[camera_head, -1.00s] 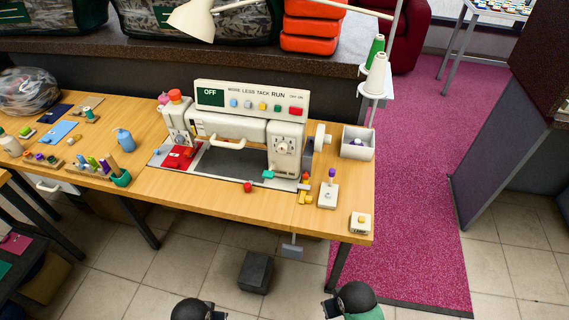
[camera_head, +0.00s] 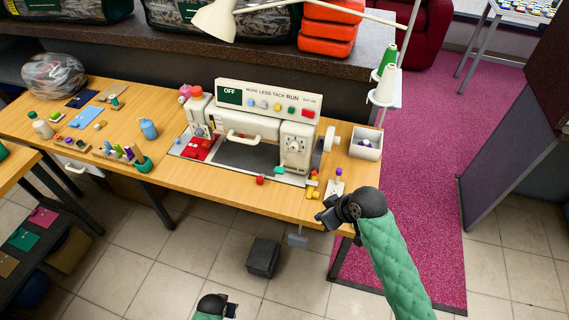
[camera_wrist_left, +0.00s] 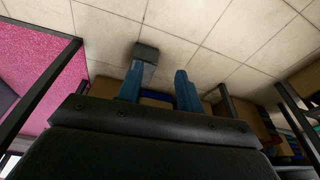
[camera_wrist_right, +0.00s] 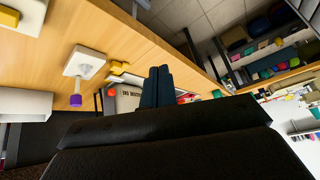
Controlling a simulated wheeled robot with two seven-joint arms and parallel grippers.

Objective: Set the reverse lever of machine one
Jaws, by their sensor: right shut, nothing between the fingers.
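The cream sewing machine (camera_head: 265,135) stands on the wooden table in the head view, its sign panel reading OFF. A small teal lever-like part (camera_head: 281,170) sits low at its right front; I cannot tell whether it is the reverse lever. A purple-knobbed lever on a white base (camera_head: 337,185) stands right of the machine, partly hidden by my right arm; it also shows in the right wrist view (camera_wrist_right: 84,62). My right gripper (camera_head: 325,217) is shut and empty by the table's front edge. My left gripper (camera_wrist_left: 158,88) is open and empty, low in front of the table.
Yellow and red small parts (camera_head: 313,186) lie between the machine and the purple-knobbed lever. A white bin (camera_head: 365,146) and thread cones (camera_head: 385,84) stand at the right. A lamp arm crosses above. A dark pedal block (camera_head: 262,257) is on the floor.

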